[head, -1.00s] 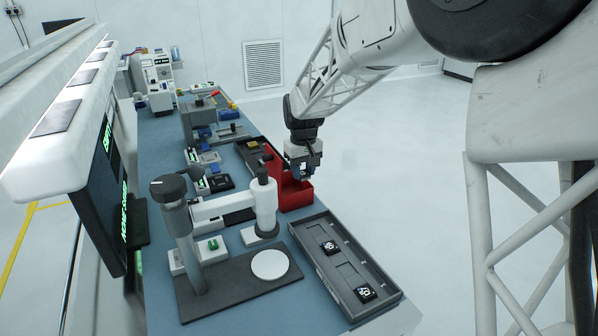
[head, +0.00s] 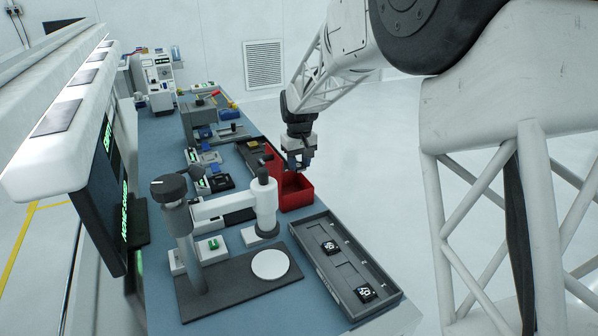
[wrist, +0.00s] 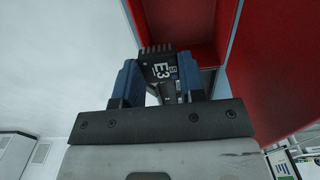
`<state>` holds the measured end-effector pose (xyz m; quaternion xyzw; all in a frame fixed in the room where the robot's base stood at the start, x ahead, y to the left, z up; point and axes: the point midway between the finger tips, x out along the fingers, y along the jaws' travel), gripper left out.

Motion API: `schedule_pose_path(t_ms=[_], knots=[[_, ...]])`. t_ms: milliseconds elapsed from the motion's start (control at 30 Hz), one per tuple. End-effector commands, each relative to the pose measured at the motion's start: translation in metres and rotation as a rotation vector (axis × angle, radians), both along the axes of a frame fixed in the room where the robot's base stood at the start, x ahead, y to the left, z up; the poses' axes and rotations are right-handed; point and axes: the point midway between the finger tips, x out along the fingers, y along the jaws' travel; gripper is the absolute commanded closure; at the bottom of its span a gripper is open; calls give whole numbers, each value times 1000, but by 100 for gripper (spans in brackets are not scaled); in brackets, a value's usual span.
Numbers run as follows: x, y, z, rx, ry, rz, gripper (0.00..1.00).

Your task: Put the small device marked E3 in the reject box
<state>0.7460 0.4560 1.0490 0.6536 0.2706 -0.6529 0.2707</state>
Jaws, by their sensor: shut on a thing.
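The small dark device marked E3 (wrist: 163,72) shows in the wrist view, held between the blue fingers of my gripper (wrist: 158,82). In the head view my gripper (head: 298,165) is above the open red box (head: 298,199), pointing down. The red box fills the upper right of the wrist view (wrist: 290,55). The device looks close to the box, but its exact height over the rim cannot be told. In the head view the device is too small to make out between the fingers.
A microscope-like stand (head: 263,205) is close on the left. Another dark tray (head: 247,150) is behind.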

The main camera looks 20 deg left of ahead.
Motion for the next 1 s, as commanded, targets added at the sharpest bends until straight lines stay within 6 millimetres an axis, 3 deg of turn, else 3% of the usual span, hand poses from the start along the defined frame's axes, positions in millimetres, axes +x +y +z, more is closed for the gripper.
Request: schedule_pose_path(t_ms=[333,1000], knots=[[0,0,-32,-1,2,0,87],[0,0,-40,0,0,0,87]])
